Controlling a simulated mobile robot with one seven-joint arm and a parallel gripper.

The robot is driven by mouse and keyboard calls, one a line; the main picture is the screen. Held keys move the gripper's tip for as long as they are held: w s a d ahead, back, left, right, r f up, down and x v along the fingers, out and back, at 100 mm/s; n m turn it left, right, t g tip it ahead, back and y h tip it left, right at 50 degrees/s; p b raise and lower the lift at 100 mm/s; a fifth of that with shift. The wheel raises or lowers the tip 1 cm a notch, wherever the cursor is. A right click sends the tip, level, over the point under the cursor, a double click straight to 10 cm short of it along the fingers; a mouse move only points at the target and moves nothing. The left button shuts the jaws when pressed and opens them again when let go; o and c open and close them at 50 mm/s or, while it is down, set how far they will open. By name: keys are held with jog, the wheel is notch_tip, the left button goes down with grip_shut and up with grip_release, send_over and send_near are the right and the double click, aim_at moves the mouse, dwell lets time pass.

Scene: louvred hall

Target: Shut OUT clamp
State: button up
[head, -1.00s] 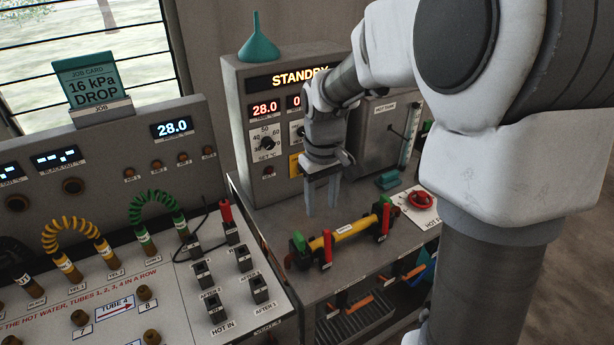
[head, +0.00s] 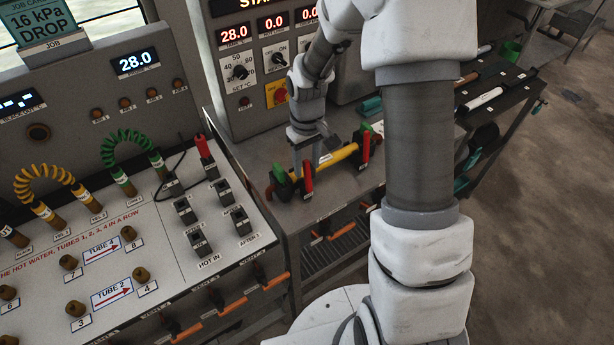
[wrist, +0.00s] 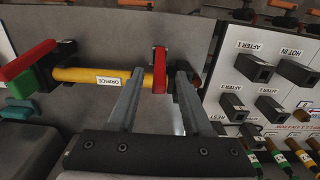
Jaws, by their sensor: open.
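A yellow tube labelled ORIFICE (wrist: 100,76) lies across the bench between two dark end fittings; it also shows in the head view (head: 338,157). A red lever (head: 307,181) stands at its left end in the head view, beside a green piece (head: 282,175). A second red lever (head: 365,151) stands at the right end. I cannot read which clamp is OUT. My gripper (wrist: 160,76) is open and points down at the tube's left-end fitting. In the wrist view the near red lever (wrist: 160,62) shows between its fingertips; contact cannot be told.
A sloping panel with black sockets (head: 186,209) and coiled hoses (head: 130,138) stands close on the left. The control box (head: 262,60) rises behind the tube. A teal block (head: 371,106) lies near the tube's right end. Open floor is at right.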

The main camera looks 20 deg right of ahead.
aim_at(307, 178)
notch_tip(307, 178, down, 6)
jog(key=shift+r, duration=0.1)
jog(key=shift+c, duration=0.2)
grip_shut()
dwell(1.4)
